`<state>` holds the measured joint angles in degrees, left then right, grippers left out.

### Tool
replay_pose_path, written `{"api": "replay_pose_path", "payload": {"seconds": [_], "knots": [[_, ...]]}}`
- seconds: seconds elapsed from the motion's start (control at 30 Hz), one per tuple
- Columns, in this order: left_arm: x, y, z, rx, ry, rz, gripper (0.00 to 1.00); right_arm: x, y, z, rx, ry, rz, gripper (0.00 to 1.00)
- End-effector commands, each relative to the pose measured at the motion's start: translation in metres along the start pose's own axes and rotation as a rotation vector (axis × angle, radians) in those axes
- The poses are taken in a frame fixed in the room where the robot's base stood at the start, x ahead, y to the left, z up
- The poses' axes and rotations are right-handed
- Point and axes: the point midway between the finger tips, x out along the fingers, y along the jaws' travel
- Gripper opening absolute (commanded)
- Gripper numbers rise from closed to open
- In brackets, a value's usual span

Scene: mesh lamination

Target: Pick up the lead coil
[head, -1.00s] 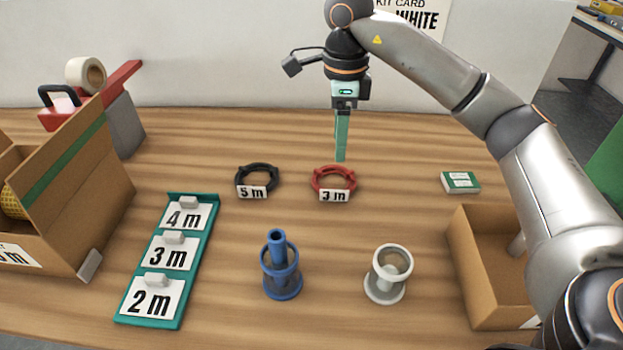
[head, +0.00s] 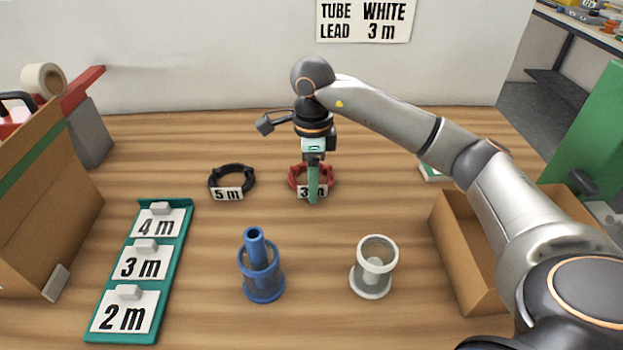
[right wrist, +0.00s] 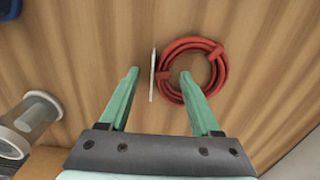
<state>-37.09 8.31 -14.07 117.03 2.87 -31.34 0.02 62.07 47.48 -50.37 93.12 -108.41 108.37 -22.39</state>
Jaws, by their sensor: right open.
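The red lead coil (head: 328,178) lies on the table with a white 3 m tag (head: 305,190) at its front. My right gripper (head: 313,199) points down at it and hides part of the coil and tag. In the right wrist view the red coil (right wrist: 212,66) lies beyond the open green fingers (right wrist: 158,76), with the right fingertip over its near left part. The tag's edge (right wrist: 153,75) shows between the fingertips. No grip on the coil shows. The black coil (head: 232,180) with a 5 m tag lies to the left. My left gripper is not in view.
A blue tube holder (head: 262,285) and a white one (head: 372,280) stand in front. A teal rack (head: 172,245) of length cards is at left. Cardboard boxes stand at left (head: 60,220) and right (head: 455,255). A wall card (head: 365,20) reads TUBE WHITE, LEAD 3 m.

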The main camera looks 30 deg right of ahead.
Motion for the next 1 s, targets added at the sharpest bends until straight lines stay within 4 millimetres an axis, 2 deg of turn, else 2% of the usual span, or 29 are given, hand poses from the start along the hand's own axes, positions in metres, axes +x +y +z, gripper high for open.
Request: {"api": "replay_pose_path", "payload": {"seconds": [0.1,0.3,0.87,1.0], "knots": [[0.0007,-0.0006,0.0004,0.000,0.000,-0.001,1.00,0.0072,-0.0001,0.0000,0.000,-0.001,0.000,0.64],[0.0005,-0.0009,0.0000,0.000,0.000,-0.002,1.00,0.0073,-0.0003,-0.0001,0.001,-0.001,-0.001,0.64],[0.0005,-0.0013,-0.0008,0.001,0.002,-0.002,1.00,0.0070,-0.0003,-0.0001,0.001,-0.001,0.000,0.01],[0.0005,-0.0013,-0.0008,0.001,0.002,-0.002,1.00,0.0070,-0.0002,-0.0001,0.001,-0.001,0.000,0.00]]}}
